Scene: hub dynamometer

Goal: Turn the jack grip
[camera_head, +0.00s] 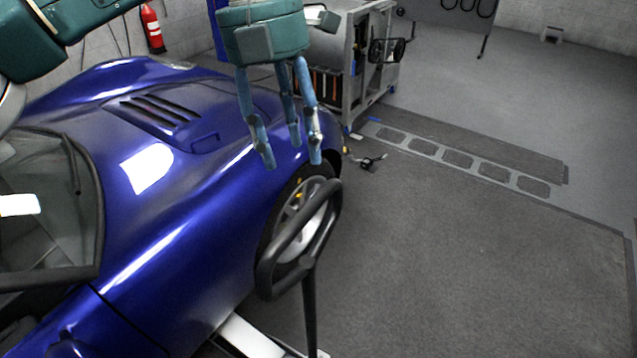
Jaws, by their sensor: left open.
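The jack grip is a black loop handle (268,275) on a dark upright post, standing beside the blue car's front wheel. My left gripper (292,156) hangs above and just behind it in the picture, with its blue fingers pointing down. The fingers are spread, open and empty, and look apart from the grip. The lower end of the post runs out of the bottom of the view. My right gripper is not in view.
The blue car (190,230) fills the left side, with its front wheel (298,200) right behind the grip. A grey cart (358,70) stands at the back. A small dark object (372,162) lies on the floor. The dark mat (480,260) at right is clear.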

